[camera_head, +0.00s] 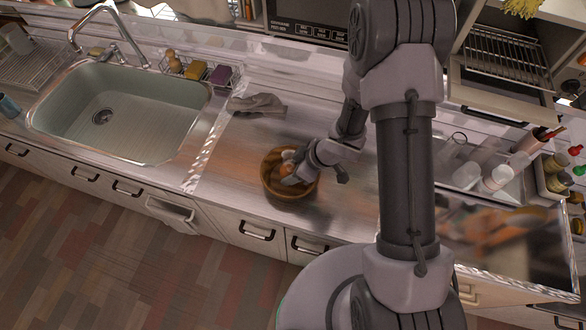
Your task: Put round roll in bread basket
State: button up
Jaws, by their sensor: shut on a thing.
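A round brown bread basket (288,196) stands on the steel counter, right of the sink. My gripper (291,177) reaches in from the right, with its end inside the basket's outline. It is shut on the round roll (288,155), of which only a small brown part shows beside the gripper. My gripper and wrist hide the rest of the roll and part of the basket's inside. I cannot tell whether the roll touches the basket's bottom.
A grey cloth (257,104) lies behind the basket. The sink (120,112) with its faucet is at left. A tray with cups (496,178) and several bottles stand at right. The counter's front edge runs close in front of the basket.

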jog(key=shift+f, duration=0.2)
jog(key=o, duration=1.5)
jog(key=shift+r, duration=0.1)
jog(key=w+d+r+m+t+h+p, duration=0.1)
jog(key=d+r+m+h+p, duration=0.3)
jog(key=r, duration=0.6)
jog(key=w+d+r+m+t+p, duration=0.1)
jog(key=d+r+t, duration=0.1)
jog(key=d+r, duration=0.65)
jog(key=d+r+m+t+h+p, duration=0.1)
jog(key=d+r+m+h+p, duration=0.2)
jog(key=r, duration=0.8)
jog(key=s+r+m+b, duration=0.1)
jog(key=s+r+m, duration=0.4)
jog(key=s+r, duration=0.35)
jog(key=s+a+r+m+y, duration=0.1)
jog(key=s+a, duration=0.1)
jog(key=s, duration=0.1)
jog(key=s+a+r+m+y, duration=0.1)
jog(key=s+a+r, duration=0.1)
jog(key=s+a, duration=0.1)
jog(key=s+a+r+m+y, duration=0.1)
jog(key=s+a+m, duration=0.1)
jog(key=s+a, duration=0.1)
jog(key=shift+s+r+g+y, duration=0.3)
jog(key=shift+s+r+g, duration=0.1)
jog(key=shift+s, duration=0.3)
